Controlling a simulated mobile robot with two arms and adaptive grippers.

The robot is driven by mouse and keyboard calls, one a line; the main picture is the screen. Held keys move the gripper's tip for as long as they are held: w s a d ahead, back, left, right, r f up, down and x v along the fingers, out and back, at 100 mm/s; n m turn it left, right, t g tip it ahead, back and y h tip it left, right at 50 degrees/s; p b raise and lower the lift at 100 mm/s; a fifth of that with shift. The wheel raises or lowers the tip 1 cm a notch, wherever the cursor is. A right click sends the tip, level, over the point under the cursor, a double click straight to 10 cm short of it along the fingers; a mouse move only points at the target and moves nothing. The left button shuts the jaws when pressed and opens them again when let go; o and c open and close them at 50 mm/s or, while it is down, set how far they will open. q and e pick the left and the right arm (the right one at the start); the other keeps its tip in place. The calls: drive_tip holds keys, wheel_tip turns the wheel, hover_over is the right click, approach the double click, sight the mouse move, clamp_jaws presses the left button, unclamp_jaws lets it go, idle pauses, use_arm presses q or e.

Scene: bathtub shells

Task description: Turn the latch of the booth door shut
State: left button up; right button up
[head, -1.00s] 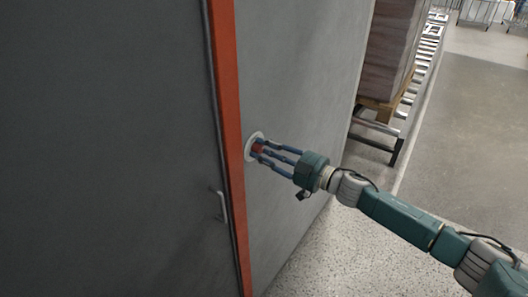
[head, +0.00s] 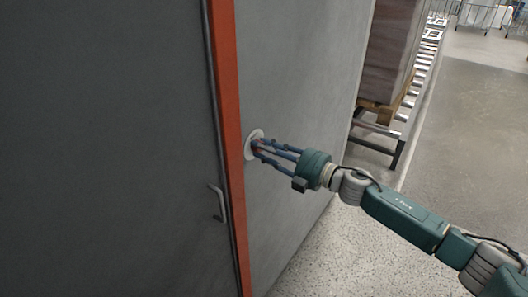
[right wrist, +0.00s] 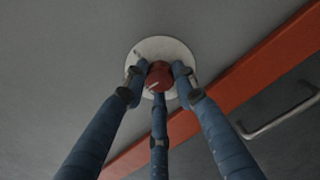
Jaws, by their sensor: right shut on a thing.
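The latch is a red knob (right wrist: 159,76) on a round white plate (head: 250,144), fixed to the grey wall panel just right of the orange door frame. A pale mark shows on the knob's face in the right wrist view. My right gripper (head: 259,147) has its three blue fingers closed around the knob, and in the head view they mostly hide it. The fingers also show in the right wrist view (right wrist: 159,85). The dark grey booth door (head: 110,150) stands left of the orange frame, with a metal handle (head: 219,203) near its edge. My left gripper is out of view.
The orange frame (head: 226,130) runs upright close to the left of the latch. A stack on a wooden pallet (head: 380,112) and a roller conveyor (head: 418,80) stand at the back right. Speckled floor (head: 330,250) is open below my right arm.

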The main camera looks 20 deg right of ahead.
drive_tip(key=shift+f+n+b, duration=0.2)
drive_tip(key=shift+n+b, duration=0.4)
drive_tip(key=shift+n, duration=1.2)
drive_tip(key=o, duration=1.2)
drive_tip(key=shift+d, duration=0.1)
drive_tip(key=shift+c, duration=0.2)
drive_tip(key=shift+r, duration=0.1)
drive_tip(key=v, duration=1.2)
drive_tip(key=shift+w+d, duration=0.1)
